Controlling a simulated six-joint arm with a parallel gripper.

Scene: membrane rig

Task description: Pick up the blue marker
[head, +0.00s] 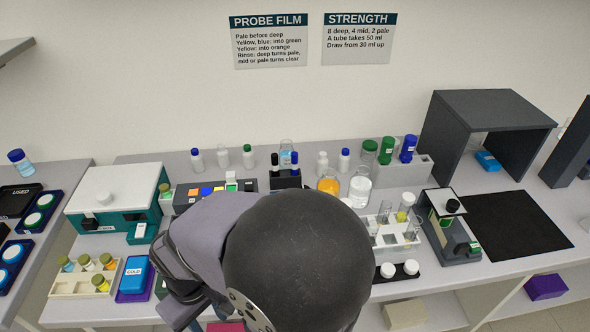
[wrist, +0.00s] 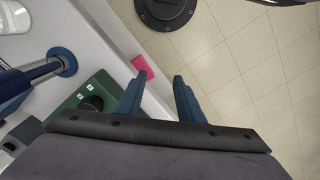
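In the head view, a dark holder (head: 286,182) stands at the back of the bench, just behind my arm. Two slim upright items with dark tops stand in it; the right one (head: 294,162) shows blue and looks like the blue marker, though it is too small to be sure. The left one (head: 275,162) has a black top. In the wrist view, my gripper (wrist: 157,80) has its two blue fingers apart with nothing between them. It points past the bench's front edge towards the floor, away from the holder. My arm hides the middle front of the bench.
A beaker of orange liquid (head: 328,182) and a clear beaker (head: 359,188) stand right of the holder. Small bottles (head: 248,156) line the back. A tube rack (head: 392,234) stands at right. A pink item (wrist: 143,67) lies near the edge, beside a green device (wrist: 78,110).

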